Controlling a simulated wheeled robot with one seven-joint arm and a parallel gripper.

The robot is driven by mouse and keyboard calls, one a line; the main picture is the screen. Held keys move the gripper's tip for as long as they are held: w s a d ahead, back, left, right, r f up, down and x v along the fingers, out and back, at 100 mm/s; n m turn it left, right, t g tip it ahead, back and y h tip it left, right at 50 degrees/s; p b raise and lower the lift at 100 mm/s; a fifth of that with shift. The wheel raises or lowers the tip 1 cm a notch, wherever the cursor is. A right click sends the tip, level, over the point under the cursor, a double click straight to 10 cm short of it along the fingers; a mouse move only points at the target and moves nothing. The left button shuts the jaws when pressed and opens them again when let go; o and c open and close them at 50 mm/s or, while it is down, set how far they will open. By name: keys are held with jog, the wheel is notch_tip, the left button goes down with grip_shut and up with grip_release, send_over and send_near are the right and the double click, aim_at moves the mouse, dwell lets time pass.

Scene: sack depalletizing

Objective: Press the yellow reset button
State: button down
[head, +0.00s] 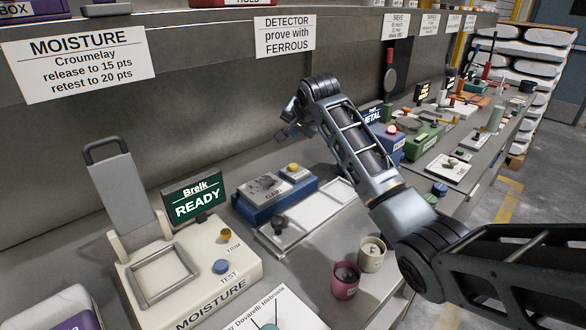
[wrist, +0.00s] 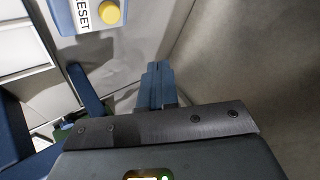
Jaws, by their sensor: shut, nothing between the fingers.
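The yellow reset button (wrist: 109,13) sits beside a white RESET label on a blue-edged box at the top of the wrist view. In the head view, a yellow button (head: 293,167) shows on the right part of a blue box (head: 268,208) with a grey top. My gripper (head: 288,130) is above and behind that box, near the back wall. In the wrist view, my gripper's fingers (wrist: 158,85) are together and empty. They point past the box, to the right of and below the button in the picture, and do not touch it.
The cream moisture tester (head: 190,275) with a READY screen (head: 194,201) stands at left, bearing a blue TEST button and a gold TRIM knob. A white tray (head: 308,212) and two cups (head: 346,280) are in front. A green device (head: 425,137) stands further right.

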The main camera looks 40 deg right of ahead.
jog(key=b, duration=0.4)
send_over(295, 167)
notch_tip(295, 167, down, 5)
jog(key=shift+w+d+f, duration=0.1)
jog(key=shift+f+b, duration=0.5)
jog(key=shift+f, duration=0.7)
jog(key=shift+f, duration=0.95)
dwell(1.5)
jog(key=shift+r, duration=0.15)
jog(key=shift+r+p, duration=0.8)
jog(key=shift+p, duration=0.15)
jog(key=shift+r, duration=0.1)
notch_tip(295, 167, up, 5)
jog(key=p, duration=0.4)
dwell(0.7)
